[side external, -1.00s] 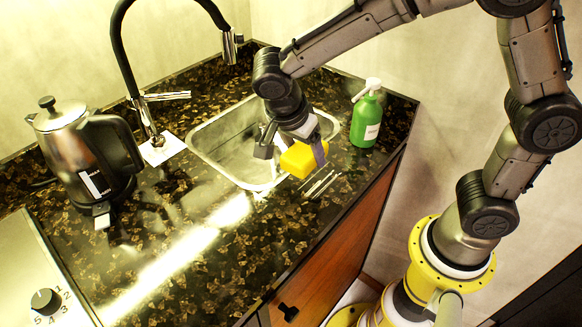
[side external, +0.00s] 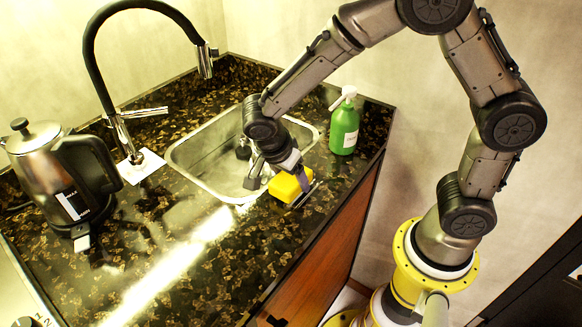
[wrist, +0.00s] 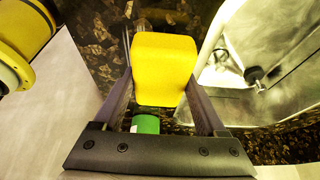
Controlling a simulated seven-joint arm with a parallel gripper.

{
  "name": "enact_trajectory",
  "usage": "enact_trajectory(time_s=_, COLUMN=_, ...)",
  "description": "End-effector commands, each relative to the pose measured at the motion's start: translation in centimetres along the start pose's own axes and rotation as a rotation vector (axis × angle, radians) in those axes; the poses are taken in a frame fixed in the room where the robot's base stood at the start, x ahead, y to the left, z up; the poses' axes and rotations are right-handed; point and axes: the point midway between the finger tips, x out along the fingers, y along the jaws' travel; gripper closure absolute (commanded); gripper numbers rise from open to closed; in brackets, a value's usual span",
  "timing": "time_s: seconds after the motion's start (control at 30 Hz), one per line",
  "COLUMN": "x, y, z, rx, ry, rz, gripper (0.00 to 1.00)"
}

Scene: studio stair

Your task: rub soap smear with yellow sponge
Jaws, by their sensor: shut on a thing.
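The yellow sponge (side external: 290,187) is held between the two fingers of my gripper (side external: 281,178), which is shut on it. In the wrist view the sponge (wrist: 165,68) fills the space between the finger ends. In the side view it is low at the counter strip in front of the sink's near right side. I cannot tell whether its underside touches the counter. I cannot make out the soap smear with certainty; pale thin marks (side external: 305,195) show beside the sponge, and some of that spot is hidden by the sponge and a finger.
The metal sink (side external: 185,168) lies behind my gripper, with a black tap (side external: 92,45) at its back left. A green soap bottle (side external: 344,130) stands to its right. A kettle (side external: 60,175) stands at far left. The dark counter (side external: 215,265) is clear at the front.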

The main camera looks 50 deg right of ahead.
Motion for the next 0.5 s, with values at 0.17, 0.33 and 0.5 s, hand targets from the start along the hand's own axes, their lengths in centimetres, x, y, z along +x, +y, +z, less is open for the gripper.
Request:
enact_trajectory(time_s=0.17, x=0.9, y=1.3, z=0.4, rx=-0.003, ry=0.001, rz=0.002, gripper=0.7)
enact_trajectory(time_s=0.33, x=0.8, y=2.9, z=0.3, rx=-0.002, ry=0.001, rz=0.002, gripper=0.71)
enact_trajectory(time_s=0.5, x=1.0, y=4.2, z=0.0, rx=0.001, ry=0.002, rz=0.005, gripper=0.71)
